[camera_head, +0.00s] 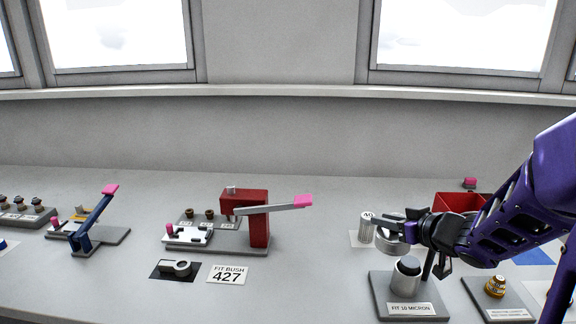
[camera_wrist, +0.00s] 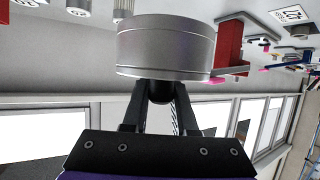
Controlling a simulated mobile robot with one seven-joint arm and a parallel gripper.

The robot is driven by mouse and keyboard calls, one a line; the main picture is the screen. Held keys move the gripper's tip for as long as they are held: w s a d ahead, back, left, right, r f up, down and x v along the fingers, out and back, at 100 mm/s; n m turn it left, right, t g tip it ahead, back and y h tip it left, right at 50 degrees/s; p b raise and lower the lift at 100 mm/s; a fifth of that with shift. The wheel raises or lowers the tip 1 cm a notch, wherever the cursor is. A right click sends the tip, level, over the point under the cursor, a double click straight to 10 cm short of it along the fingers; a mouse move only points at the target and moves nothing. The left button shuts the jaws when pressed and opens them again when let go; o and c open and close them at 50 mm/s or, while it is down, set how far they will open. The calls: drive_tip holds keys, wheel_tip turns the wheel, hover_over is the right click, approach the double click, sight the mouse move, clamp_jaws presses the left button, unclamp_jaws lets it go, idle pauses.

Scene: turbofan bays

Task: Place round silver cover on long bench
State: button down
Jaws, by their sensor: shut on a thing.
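The round silver cover (camera_wrist: 165,50) is a short, wide metal cylinder, large in the wrist view. My gripper (camera_wrist: 160,95) is shut on it. In the head view the cover (camera_head: 391,238) is partly hidden by my gripper (camera_head: 405,228), which holds it above the bench near the stand labelled "FIT 10 MICRON" (camera_head: 408,308). A grey cylinder (camera_head: 406,270) with a dark top stands on that base, just below the cover. The long bench (camera_head: 120,290) is a pale grey surface running across the view.
A red press with a pink-tipped lever (camera_head: 258,218) stands mid-bench, with a "FIT BUSH 427" card (camera_head: 229,274) in front. A blue lever tool (camera_head: 88,235) is at left. A red bin (camera_head: 458,203) and a ribbed cylinder (camera_head: 367,227) are near my gripper. Bare bench lies at front left.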

drive_tip(key=s+a+f+n+g+y, duration=0.2)
drive_tip(key=s+a+n+g+y, duration=0.1)
drive_tip(key=a, duration=0.5)
drive_tip(key=s+a+f+n+g+y, duration=0.2)
drive_tip(key=s+a+f+n+y, duration=0.15)
drive_tip(key=a, duration=0.45)
drive_tip(key=shift+h, duration=0.25)
drive_tip(key=shift+s+f+b, duration=0.15)
drive_tip(key=shift+f+b, duration=1.15)
drive_tip(key=shift+f, duration=3.4)
drive_tip(key=shift+f, duration=0.1)
drive_tip(key=shift+f, duration=0.15)
drive_tip(key=c, duration=0.7)
unclamp_jaws()
